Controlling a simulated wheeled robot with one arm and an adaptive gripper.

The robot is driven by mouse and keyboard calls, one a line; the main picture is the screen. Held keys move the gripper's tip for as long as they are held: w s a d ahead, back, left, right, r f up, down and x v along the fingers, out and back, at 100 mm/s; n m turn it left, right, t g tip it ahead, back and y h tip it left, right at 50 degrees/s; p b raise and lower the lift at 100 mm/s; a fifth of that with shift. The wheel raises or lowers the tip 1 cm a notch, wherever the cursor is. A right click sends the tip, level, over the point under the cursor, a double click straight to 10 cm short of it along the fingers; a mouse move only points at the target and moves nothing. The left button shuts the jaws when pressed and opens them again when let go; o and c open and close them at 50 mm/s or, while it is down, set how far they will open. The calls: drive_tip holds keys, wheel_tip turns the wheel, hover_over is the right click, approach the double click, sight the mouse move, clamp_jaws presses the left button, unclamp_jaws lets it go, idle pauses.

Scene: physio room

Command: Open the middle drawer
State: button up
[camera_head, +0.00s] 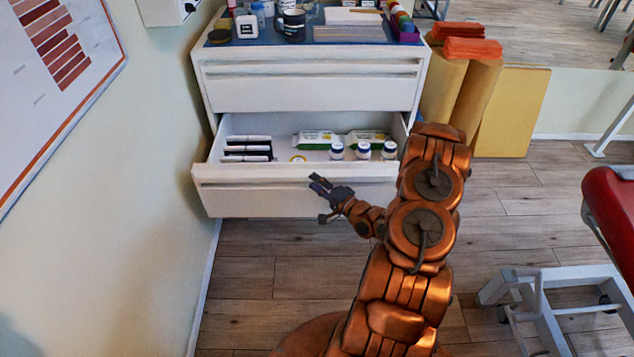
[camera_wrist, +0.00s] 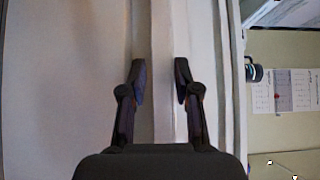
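The white chest of drawers (camera_head: 310,95) stands against the wall. Its second drawer from the top (camera_head: 255,195) is pulled well out, with its contents showing; the closed top drawer (camera_head: 310,90) is above it. Any drawer below is hidden. My gripper (camera_head: 322,200) is at the front of the pulled-out drawer. In the wrist view its two fingers (camera_wrist: 160,85) are apart, one on each side of a pale strip of the drawer front (camera_wrist: 163,60). I cannot tell whether either finger touches it.
The drawer holds dark boxes (camera_head: 247,150), green-white packs (camera_head: 318,140) and white jars (camera_head: 363,151). Bottles and jars crowd the chest top. Yellow rolls (camera_head: 475,95) stand to the right. A red-padded bench (camera_head: 610,215) on a white frame is at right. Wood floor (camera_head: 275,265) is clear before the chest.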

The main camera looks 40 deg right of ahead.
drive_tip(key=o, duration=0.3)
drive_tip(key=shift+f, duration=0.2)
drive_tip(key=shift+r, duration=0.2)
drive_tip(key=shift+s+d, duration=0.35)
drive_tip(key=shift+s, duration=1.6)
drive_tip(key=shift+s+d, duration=0.4)
drive_tip(key=shift+s, duration=1.6)
drive_tip(key=shift+s+d, duration=0.35)
drive_tip(key=shift+s, duration=1.6)
